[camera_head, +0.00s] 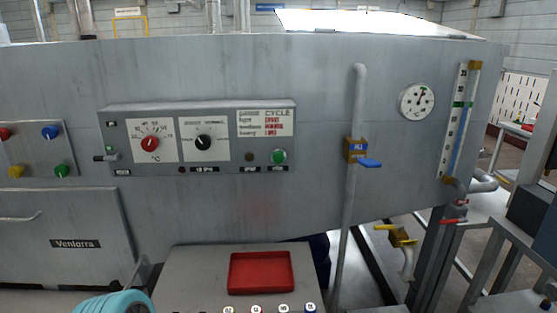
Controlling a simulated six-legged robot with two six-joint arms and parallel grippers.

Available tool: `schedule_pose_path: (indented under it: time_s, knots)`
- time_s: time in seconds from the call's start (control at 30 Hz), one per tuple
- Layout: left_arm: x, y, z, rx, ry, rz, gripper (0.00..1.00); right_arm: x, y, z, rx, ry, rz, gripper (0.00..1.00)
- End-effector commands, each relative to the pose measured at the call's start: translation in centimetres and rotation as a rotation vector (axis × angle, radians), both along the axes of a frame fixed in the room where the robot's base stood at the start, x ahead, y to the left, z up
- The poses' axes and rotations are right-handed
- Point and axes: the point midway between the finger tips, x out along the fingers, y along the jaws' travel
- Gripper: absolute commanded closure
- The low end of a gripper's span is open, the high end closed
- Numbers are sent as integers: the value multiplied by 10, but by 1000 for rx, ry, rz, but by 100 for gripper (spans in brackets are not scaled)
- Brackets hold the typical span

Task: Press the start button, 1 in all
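A round green button (278,156) sits at the lower right of a grey control panel (216,120) on the front of the large grey machine. Its label is too small to read, so I cannot be sure that it is the start button. Another green button (62,171) sits on a separate panel at the far left, with red, blue and yellow ones. Neither of my grippers shows in this view, and nothing visible touches the buttons.
A red tray (262,272) lies on a grey stand below the panel. A vertical pipe with a blue-handled valve (369,163) stands to the right of the panel. A teal ribbed thing (113,302) is at the lower left. The space before the green button looks clear.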

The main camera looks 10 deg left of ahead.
Motion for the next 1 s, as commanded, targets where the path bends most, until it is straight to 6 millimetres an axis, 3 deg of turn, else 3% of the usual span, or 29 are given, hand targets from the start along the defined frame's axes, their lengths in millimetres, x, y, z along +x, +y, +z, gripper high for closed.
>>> schedule_pose_path:
  time_s: [0.03, 0.07, 0.1, 1.0]
  knots:
    - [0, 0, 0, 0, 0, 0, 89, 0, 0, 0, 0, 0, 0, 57]
    - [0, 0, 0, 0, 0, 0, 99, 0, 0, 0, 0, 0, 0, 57]
    - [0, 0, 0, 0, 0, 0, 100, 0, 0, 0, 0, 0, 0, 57]
    - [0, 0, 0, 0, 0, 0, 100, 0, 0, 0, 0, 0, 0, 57]
